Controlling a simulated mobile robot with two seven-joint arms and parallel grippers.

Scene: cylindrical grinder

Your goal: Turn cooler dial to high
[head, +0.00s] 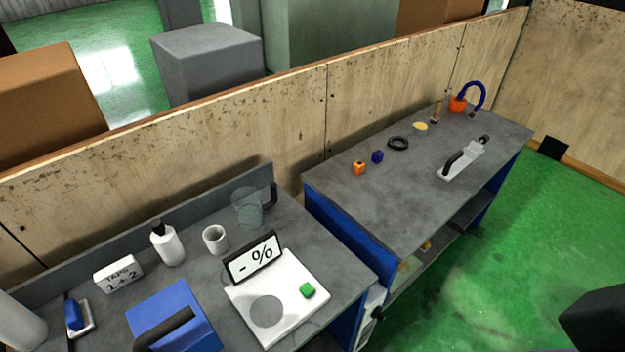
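I cannot make out a dial clearly marked as the cooler's. A white device (290,308) on the near bench has a grey disc, a green button (308,290) and an upright display (253,257) reading "- %". A blue box (172,308) with a black handle stands left of it; I cannot tell whether it is the cooler. A small dark knob-like part (378,313) shows at the near bench's right end, too small to read. Neither gripper's fingers show in the head view.
The far bench (350,205) carries small parts and a blue hose (475,88). Green floor (480,285) is open at right.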

